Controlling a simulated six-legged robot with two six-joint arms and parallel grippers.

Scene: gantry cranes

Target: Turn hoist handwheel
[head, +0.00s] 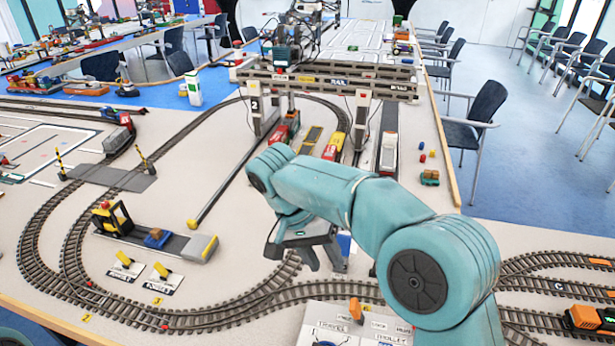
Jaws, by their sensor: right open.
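A pale control panel (312,316) with small printed labels lies at the bottom edge, partly cut off by the frame. An orange lever (356,309) stands up on it, and a small blue part shows at its lower edge. I cannot tell which part is the hoist handwheel. My right gripper (326,262) hangs open and empty above the track, just beyond the panel and apart from it. My right arm hides part of the panel's right side. The gantry crane (345,82) spans the tracks farther back. My left gripper is not in view.
Curved model track (205,318) runs around the table. Several wagons, including a red and white one (389,152), stand under the crane. A low platform (172,240) with a yellow-black vehicle is at left. An orange locomotive (592,319) is at far right. Bare table lies left of the gripper.

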